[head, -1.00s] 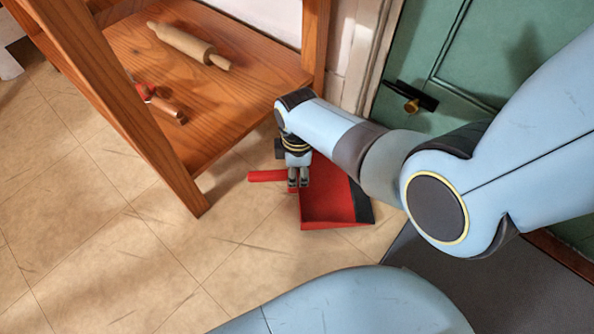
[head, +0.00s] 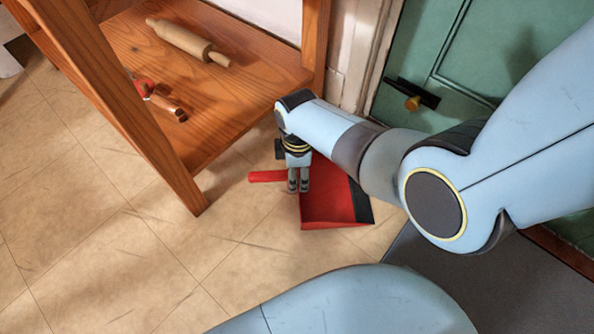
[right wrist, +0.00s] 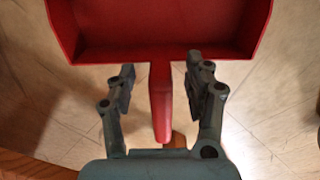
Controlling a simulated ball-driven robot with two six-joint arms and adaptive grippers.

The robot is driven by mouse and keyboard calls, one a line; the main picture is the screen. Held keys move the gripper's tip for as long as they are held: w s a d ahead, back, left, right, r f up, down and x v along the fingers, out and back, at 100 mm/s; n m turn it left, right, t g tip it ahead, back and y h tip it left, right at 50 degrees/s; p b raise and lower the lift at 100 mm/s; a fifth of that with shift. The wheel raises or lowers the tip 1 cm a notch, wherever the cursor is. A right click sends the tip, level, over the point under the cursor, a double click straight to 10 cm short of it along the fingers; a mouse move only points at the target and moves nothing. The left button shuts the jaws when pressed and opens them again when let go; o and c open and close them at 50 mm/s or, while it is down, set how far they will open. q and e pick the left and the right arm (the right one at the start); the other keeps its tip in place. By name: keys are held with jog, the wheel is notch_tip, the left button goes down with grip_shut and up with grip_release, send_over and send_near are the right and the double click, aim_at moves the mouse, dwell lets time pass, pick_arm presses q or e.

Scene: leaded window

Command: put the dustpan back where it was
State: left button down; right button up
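The red dustpan (head: 335,208) lies on the tiled floor beside the wooden shelf, its handle (head: 266,176) pointing left and its dark-edged mouth to the right. My right gripper (head: 298,189) is over the spot where the handle meets the pan. In the right wrist view, the two fingers of the right gripper (right wrist: 165,80) stand apart on either side of the red handle (right wrist: 160,105), with a gap on each side. The right gripper is open and holds nothing. The left gripper is not in view.
The wooden shelf (head: 225,110) stands at upper left, with a rolling pin (head: 185,40) and a red-and-wood item (head: 160,98) on it. A green door (head: 470,50) is at upper right, a dark mat (head: 520,280) at lower right. The floor at left is clear.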

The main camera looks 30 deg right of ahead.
notch_tip(320, 180, up, 12)
dwell(0.7)
jog(key=shift+s+d, duration=0.1)
jog(key=shift+s, duration=0.05)
